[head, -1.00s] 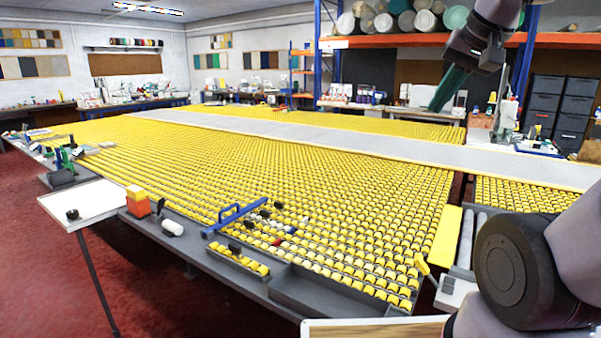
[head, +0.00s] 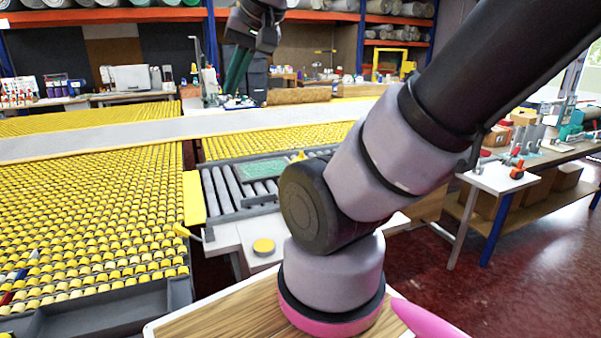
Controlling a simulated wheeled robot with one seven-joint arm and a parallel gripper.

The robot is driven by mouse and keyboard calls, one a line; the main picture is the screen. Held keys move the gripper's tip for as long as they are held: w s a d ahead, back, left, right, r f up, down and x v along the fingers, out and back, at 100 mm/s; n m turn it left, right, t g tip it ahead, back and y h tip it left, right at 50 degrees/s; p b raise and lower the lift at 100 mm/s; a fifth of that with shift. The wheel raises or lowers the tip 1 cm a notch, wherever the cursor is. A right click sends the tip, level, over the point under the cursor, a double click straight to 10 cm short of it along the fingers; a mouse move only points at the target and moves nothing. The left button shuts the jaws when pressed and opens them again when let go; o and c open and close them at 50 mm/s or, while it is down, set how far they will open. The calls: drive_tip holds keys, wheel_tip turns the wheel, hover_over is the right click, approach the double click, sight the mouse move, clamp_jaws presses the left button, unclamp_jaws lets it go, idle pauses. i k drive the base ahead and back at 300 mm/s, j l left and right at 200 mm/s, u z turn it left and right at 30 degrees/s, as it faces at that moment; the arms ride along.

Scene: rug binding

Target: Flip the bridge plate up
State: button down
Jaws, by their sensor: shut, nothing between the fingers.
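The yellow bridge plate (head: 194,198) is a narrow strip between the yellow roller bed (head: 95,215) and the grey roller conveyor (head: 235,187). It looks roughly flat, but its exact tilt is hard to tell. A small yellow lever (head: 181,230) shows by its near end. My gripper (head: 235,78), with dark green fingers, is high up near the top of the picture, pointing down. Its fingers are together and empty, well apart from the plate.
A green piece (head: 263,169) lies on the conveyor rollers. A side table (head: 500,178) stands at right. A long grey strip (head: 100,137) crosses the roller bed. Red floor is open at lower right.

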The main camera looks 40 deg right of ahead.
sight(194, 209)
drive_tip(key=k+z, duration=0.1)
drive_tip(key=z, duration=0.2)
drive_tip(key=i+l, duration=0.15)
drive_tip(key=i, duration=0.3)
drive_tip(key=j+z, duration=0.2)
drive_tip(key=z, duration=1.1)
